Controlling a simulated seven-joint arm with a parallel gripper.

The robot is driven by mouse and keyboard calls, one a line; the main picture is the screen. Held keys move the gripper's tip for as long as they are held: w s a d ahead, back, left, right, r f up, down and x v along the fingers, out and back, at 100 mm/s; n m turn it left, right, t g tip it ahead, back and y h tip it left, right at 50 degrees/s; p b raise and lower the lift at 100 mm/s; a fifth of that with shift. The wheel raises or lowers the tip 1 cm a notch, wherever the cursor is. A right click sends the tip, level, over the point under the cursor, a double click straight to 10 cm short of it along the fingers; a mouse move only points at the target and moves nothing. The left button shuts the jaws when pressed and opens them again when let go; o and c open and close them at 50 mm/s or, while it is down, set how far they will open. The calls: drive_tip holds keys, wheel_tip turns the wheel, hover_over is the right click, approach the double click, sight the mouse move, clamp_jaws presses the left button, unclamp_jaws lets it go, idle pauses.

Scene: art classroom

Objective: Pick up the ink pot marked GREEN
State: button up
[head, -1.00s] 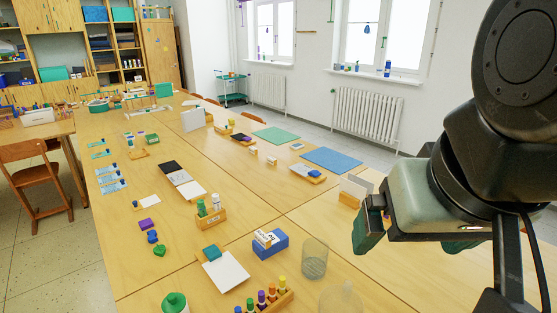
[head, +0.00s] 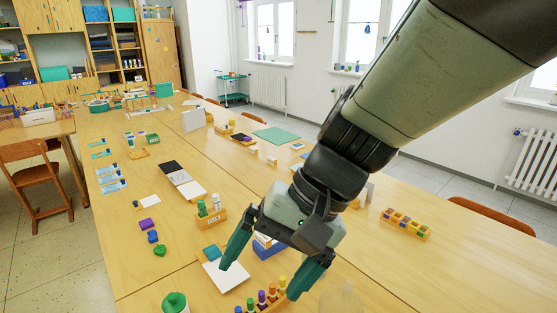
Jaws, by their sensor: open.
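My gripper (head: 264,276) is open and empty, with its fingers pointing down and spread at the front of the table. It is in line with a wooden rack (head: 284,301) of small coloured pots at the bottom edge; I cannot tell how high above it. A green pot (head: 250,304) stands at the rack's left end, next to a purple pot (head: 262,297), an orange-red one and a yellow one. No marking on these pots is readable, so I cannot tell which one says GREEN. The right finger hides part of the rack.
A white sheet (head: 227,277) lies by the left finger. A blue box (head: 266,250) is partly behind my gripper. A large green-topped jar (head: 174,301) stands at lower left. A clear container (head: 343,299) is right of the rack. A wooden tray (head: 405,224) with coloured pieces lies further right.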

drive_tip(key=w+a+f+m+g+y, duration=0.2)
drive_tip(key=a+f+m+g+y, duration=0.25)
drive_tip(key=a, duration=0.75)
drive_tip(key=m+t+y, duration=0.5)
drive_tip(key=m+t, duration=1.1)
drive_tip(key=m, duration=0.4)
hover_over(178, 308)
drive_tip(key=v, duration=0.3)
wheel_tip(178, 308, down, 22)
wheel_tip(178, 308, down, 7)
drive_tip(key=shift+w+a, duration=0.15)
drive_tip(key=shift+w, duration=0.05)
drive_tip(key=shift+w+a+f, duration=0.25)
drive_tip(key=shift+w+a, duration=0.25)
drive_tip(key=shift+a, duration=0.3)
drive_tip(key=shift+w+a, duration=0.35)
drive_tip(key=shift+a, duration=0.1)
drive_tip(key=c, duration=1.3)
